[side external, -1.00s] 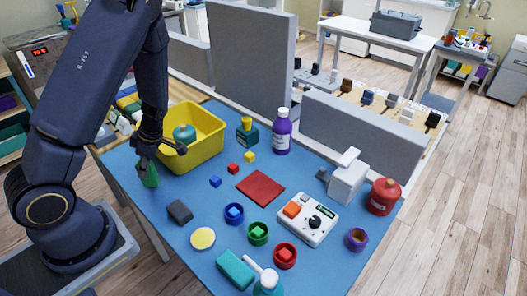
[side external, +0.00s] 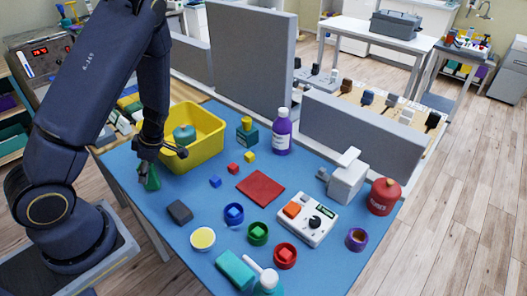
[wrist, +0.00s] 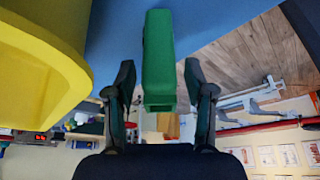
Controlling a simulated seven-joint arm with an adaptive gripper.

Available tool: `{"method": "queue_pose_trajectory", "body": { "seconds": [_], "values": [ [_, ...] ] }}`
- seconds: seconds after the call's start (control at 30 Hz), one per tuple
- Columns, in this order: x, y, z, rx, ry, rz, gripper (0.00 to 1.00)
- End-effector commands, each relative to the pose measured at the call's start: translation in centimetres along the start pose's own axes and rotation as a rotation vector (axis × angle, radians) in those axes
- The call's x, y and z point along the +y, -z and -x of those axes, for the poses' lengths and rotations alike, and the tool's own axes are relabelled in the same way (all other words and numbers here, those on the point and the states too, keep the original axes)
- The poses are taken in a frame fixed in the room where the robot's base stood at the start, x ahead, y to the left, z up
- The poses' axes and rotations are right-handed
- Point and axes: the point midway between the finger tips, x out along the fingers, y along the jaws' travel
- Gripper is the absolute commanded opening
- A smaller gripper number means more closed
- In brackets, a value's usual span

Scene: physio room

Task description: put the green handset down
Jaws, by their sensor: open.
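The green handset (side external: 150,178) is at the left edge of the blue table (side external: 212,258), in front of the yellow bin. My gripper (side external: 162,163) is just above and around it in the side view. In the wrist view, the green handset (wrist: 159,55) lies between the two dark fingers of my gripper (wrist: 159,88), with a gap on each side. The gripper is open. The handset looks upright in the side view; its upper part is partly hidden by a finger. Its base appears to be at the table surface, but contact is hard to tell.
The yellow bin (side external: 213,150) with a teal round object stands close behind the gripper; it also shows in the wrist view (wrist: 35,70). A dark grey block (side external: 180,212) lies in front and to the right. Several small cubes and rings are spread across the table.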

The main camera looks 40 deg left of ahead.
Motion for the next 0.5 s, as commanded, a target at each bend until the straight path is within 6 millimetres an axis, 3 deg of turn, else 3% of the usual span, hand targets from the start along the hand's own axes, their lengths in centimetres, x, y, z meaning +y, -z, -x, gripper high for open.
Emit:
{"method": "queue_pose_trajectory", "body": {
  "seconds": [0.17,0.5],
  "values": [
    [0.1,0.0,1.6,-0.001,-0.005,-0.002,0.54],
    [0.1,-0.1,9.1,-0.004,-0.005,-0.002,0.54]
  ]
}}
